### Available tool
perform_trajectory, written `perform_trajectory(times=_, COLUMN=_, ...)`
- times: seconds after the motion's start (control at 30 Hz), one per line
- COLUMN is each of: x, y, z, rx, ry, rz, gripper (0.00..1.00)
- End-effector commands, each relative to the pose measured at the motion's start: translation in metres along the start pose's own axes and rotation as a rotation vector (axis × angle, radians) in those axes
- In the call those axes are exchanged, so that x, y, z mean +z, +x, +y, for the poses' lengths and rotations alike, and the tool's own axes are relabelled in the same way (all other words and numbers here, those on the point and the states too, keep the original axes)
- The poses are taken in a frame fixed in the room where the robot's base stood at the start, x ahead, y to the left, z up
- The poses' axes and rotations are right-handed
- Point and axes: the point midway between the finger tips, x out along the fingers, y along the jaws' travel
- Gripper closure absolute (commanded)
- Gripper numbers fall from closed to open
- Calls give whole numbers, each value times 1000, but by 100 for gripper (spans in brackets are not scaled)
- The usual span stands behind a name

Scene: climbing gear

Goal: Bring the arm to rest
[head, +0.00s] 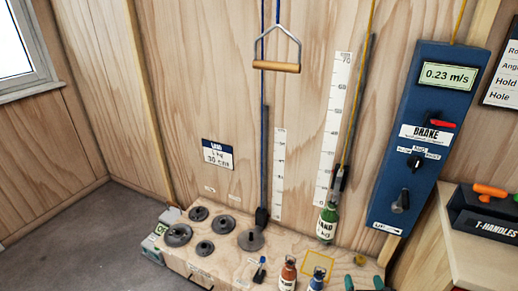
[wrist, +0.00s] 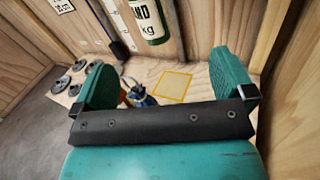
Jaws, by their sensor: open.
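My gripper (head: 364,284) shows only as two teal fingertips at the bottom edge of the head view, with the rest of the arm out of frame. In the wrist view my gripper (wrist: 165,84) has its two teal fingers spread wide apart. Nothing is held between them. A yellow square outline (wrist: 172,87) on the wooden bench shows beyond the gap. A blue bottle (wrist: 140,98) is partly hidden behind the black gripper bar.
A green sand bottle (head: 327,222) hangs on the yellow cord above the bench. An orange bottle (head: 288,273) stands beside the blue one. Weight discs (head: 178,235) lie left. A blue brake panel (head: 415,140) reads 0.23 m/s. A T-handles holder (head: 485,215) is at right.

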Motion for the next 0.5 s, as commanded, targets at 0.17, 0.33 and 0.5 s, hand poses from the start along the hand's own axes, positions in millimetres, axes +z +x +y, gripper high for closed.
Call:
perform_trajectory(times=0.17, x=16, y=34, z=9, rx=-38, ry=109, rz=-13, gripper=0)
perform_trajectory(times=0.33, x=40, y=75, z=4, rx=-122, ry=273, rz=-29, gripper=0)
perform_trajectory(times=0.5, x=78, y=125, z=2, rx=-232, ry=506, rz=-46, gripper=0)
